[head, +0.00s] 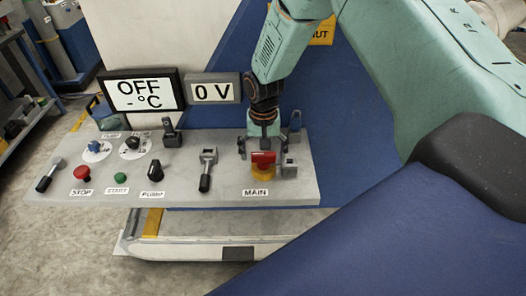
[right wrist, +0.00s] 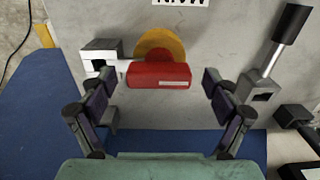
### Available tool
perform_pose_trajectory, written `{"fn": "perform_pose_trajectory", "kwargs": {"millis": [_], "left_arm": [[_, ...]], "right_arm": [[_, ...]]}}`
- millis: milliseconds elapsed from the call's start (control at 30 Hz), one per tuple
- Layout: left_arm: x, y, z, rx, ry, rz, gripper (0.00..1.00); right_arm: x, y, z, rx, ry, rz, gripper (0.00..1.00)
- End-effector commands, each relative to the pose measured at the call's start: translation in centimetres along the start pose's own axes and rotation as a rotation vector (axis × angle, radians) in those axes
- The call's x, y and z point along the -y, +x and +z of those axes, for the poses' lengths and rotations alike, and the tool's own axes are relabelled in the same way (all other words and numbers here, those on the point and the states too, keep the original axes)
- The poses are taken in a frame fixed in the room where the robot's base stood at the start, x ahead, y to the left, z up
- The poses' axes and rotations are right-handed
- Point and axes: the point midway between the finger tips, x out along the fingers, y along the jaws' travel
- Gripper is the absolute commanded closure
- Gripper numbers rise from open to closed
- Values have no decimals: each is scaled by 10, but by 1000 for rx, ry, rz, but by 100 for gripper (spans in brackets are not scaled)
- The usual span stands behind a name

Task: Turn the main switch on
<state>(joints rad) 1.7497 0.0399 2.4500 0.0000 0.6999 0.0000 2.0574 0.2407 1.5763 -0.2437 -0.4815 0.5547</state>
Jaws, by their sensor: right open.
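The main switch is a red handle (head: 263,158) on a round yellow base (head: 264,173), above a "MAIN" label (head: 255,192) near the right end of the grey panel. My right gripper (head: 265,150) comes down from above and behind the switch. In the right wrist view, its fingers (right wrist: 162,88) are open, one on each side of the red handle (right wrist: 160,75), with visible gaps and no grip on it. The handle lies across the picture there, in front of the yellow base (right wrist: 158,44). My left gripper is not in view.
A lever switch (head: 207,168) stands left of the main switch; further left are a red stop button (head: 82,173), a green start button (head: 121,178) and knobs. A grey block (right wrist: 100,55) sits close beside the switch. Displays read "OFF -°C" (head: 140,92) and "0 V" (head: 213,91).

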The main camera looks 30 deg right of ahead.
Motion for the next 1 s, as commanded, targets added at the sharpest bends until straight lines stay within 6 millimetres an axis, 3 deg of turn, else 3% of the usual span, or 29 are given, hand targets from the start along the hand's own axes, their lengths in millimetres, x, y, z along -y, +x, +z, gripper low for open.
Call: {"fn": "perform_pose_trajectory", "kwargs": {"millis": [233,1000], "left_arm": [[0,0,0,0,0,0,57],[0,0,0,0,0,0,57]], "right_arm": [[1,0,-1,0,-1,0,13],[0,0,-1,-2,-1,-1,78]]}}
